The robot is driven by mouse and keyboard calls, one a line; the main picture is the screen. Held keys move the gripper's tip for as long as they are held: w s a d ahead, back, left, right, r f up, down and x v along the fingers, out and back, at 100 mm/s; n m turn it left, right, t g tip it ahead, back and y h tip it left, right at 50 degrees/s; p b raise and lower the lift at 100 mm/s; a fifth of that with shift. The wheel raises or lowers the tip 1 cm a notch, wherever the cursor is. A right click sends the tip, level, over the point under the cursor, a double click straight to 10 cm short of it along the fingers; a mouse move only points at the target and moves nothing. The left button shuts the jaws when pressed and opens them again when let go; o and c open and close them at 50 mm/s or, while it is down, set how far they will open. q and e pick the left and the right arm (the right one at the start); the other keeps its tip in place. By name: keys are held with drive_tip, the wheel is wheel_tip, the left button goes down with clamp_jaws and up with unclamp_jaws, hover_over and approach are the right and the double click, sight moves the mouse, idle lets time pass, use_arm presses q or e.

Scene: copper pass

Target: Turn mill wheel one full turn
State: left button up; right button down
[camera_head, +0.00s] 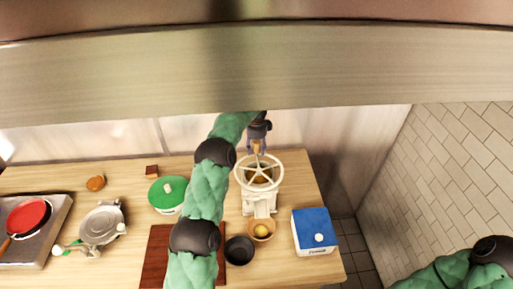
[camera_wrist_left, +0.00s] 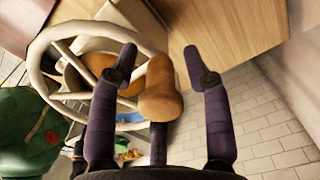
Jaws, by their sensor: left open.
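The mill (camera_head: 259,203) is cream-white and stands on the wooden counter, right of the middle. Its spoked wheel (camera_head: 278,162) lies on top, and a wooden knob (camera_head: 256,148) stands at the wheel's far edge. My left gripper (camera_head: 257,143) reaches over from behind to this knob. In the left wrist view the gripper (camera_wrist_left: 165,65) is open, with the brown knob (camera_wrist_left: 160,92) between its two dark fingers. There is a gap on both sides of the knob. The wheel (camera_wrist_left: 60,45) fills the left of that view. My right gripper is out of view.
A small bowl with something yellow (camera_head: 262,231) sits before the mill, beside a black bowl (camera_head: 239,250). A blue-topped box (camera_head: 313,231) stands right. A green-lidded pot (camera_head: 168,194) stands left of my arm. A metal hood (camera_head: 250,70) spans above.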

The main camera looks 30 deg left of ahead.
use_arm(q)
clamp_jaws()
drive_tip(key=shift+w+d+m, duration=0.15)
drive_tip(key=shift+d+m, duration=0.1)
drive_tip(key=shift+m, duration=0.15)
